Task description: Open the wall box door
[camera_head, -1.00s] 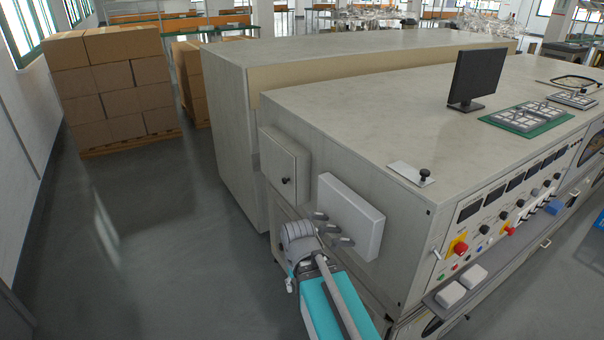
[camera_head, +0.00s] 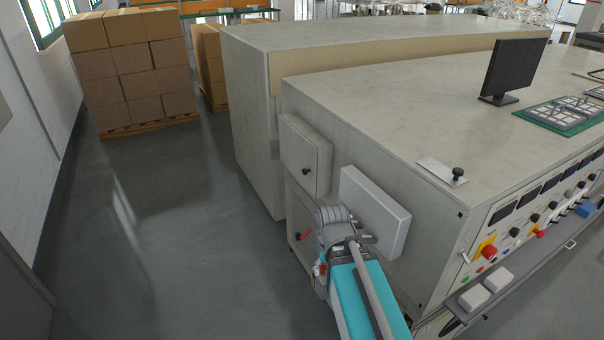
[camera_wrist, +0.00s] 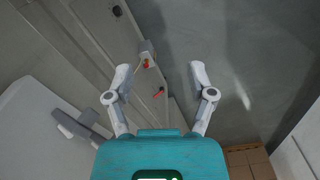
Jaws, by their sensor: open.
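Two boxes are on the side wall of the big grey machine. One is a grey box (camera_head: 306,153) with a shut door and a small black knob. The other is a whiter, flat box (camera_head: 375,211) nearer me; I cannot tell which is the wall box. In the wrist view, a pale panel (camera_wrist: 40,125) at the left has a grey handle-like bar (camera_wrist: 80,126) beside it. My gripper (camera_wrist: 160,73) is open and empty, its fingers apart over the machine side and floor. In the head view my arm hides much of the gripper, just below the whiter box.
A red lever (camera_head: 302,236) sits on the machine side below the grey box; it also shows in the wrist view (camera_wrist: 159,92). Stacked cartons (camera_head: 135,70) stand at the back left. Open floor (camera_head: 180,240) lies left of the machine. A monitor (camera_head: 512,68) stands on top.

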